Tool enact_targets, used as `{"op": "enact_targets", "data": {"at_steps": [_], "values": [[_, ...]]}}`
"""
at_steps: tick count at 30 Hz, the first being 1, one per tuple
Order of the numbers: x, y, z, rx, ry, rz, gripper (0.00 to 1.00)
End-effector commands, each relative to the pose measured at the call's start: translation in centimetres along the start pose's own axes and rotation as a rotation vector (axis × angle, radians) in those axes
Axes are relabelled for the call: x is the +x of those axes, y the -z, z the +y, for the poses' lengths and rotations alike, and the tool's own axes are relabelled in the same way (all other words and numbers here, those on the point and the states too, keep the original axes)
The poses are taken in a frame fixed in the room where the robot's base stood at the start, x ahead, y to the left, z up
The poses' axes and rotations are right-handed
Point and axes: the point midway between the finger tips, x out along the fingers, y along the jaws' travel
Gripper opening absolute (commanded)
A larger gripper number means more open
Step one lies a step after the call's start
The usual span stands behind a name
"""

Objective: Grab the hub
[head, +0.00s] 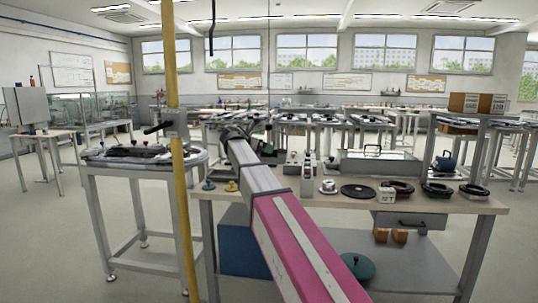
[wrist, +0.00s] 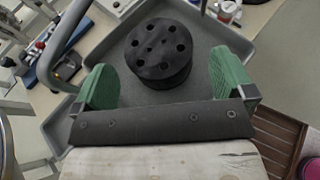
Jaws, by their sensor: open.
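The hub (wrist: 160,52) is a black round block with a ring of holes in its top face. In the wrist view it stands upright in a grey tray (wrist: 118,108). My gripper (wrist: 166,80) is open, with one green-padded finger on each side of the picture. The hub lies beyond and between the fingers, with a visible gap on both sides, and nothing is held. In the head view my magenta and grey arm reaches away over the workbench, and I cannot make out the hub there.
A yellow post (head: 173,120) stands left of my arm. In the wrist view a curved grey handle (wrist: 62,48) rises at the tray's left.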

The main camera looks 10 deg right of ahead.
Motion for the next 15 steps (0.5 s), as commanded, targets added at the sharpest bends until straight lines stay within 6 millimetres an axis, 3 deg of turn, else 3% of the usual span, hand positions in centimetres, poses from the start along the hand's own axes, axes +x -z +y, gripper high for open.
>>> {"op": "enact_targets", "data": {"at_steps": [9,15], "values": [[4.2,-0.2,0.3,0.001,0.001,0.001,1.00],[4.5,-0.2,0.3,0.001,-0.001,0.001,1.00]]}}
